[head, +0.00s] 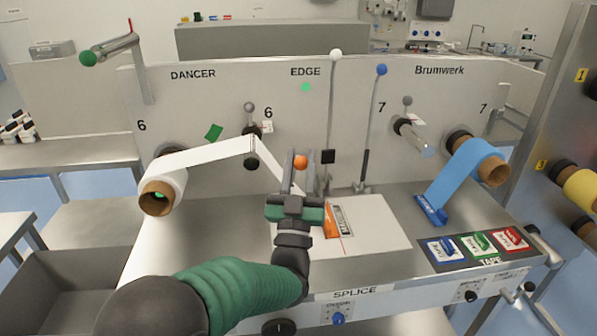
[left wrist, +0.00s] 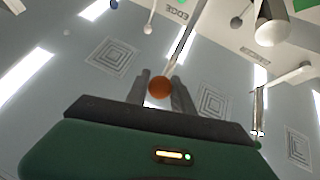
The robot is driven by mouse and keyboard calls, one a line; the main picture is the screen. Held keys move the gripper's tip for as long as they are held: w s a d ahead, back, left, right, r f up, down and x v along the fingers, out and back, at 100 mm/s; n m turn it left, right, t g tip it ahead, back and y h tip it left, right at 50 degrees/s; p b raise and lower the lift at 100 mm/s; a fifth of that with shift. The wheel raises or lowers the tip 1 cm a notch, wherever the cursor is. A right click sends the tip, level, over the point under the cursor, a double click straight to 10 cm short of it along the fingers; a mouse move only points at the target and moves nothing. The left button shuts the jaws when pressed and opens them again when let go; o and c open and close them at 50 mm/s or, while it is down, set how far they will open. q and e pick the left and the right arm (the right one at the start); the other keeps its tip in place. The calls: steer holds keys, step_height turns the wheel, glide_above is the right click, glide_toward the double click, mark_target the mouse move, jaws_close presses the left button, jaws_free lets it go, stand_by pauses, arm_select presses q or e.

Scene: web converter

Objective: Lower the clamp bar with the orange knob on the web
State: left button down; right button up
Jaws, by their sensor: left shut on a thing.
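The orange knob (head: 300,162) sits between the fingertips of my left gripper (head: 301,158), above the splice table. In the left wrist view the orange knob (left wrist: 159,88) is also between the two grey fingers, and the left gripper (left wrist: 159,90) is shut on it. The clamp bar cannot be clearly made out behind my gripper. The white web (head: 212,155) runs from the roll (head: 161,192) at the left over a roller (head: 252,152), then down behind my gripper towards the table. My right gripper is in neither view.
Two upright levers stand behind the table, with a white knob (head: 335,55) and a blue knob (head: 382,70). A blue web (head: 460,170) hangs from a roll at the right. An orange-handled tool (head: 332,222) lies near my gripper. Tape packs (head: 478,245) lie at the front right.

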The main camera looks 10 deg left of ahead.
arm_select(q)
steer(key=s+f+b, duration=0.1)
steer(key=s+f+t+b, duration=0.1)
steer(key=b, duration=0.1)
steer(key=shift+s+d+f+m, duration=0.2)
steer(key=shift+d+f+m, duration=0.1)
steer(key=shift+d, duration=0.1)
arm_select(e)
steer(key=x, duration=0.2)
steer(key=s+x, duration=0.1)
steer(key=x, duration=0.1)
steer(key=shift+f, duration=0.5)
arm_select(q)
steer(key=c, duration=1.1)
jaws_free()
steer(key=b+v, duration=0.6)
steer(key=v, duration=1.1)
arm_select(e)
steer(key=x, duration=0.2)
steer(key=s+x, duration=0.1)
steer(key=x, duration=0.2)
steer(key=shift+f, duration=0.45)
arm_select(q)
steer(key=shift+a, duration=0.1)
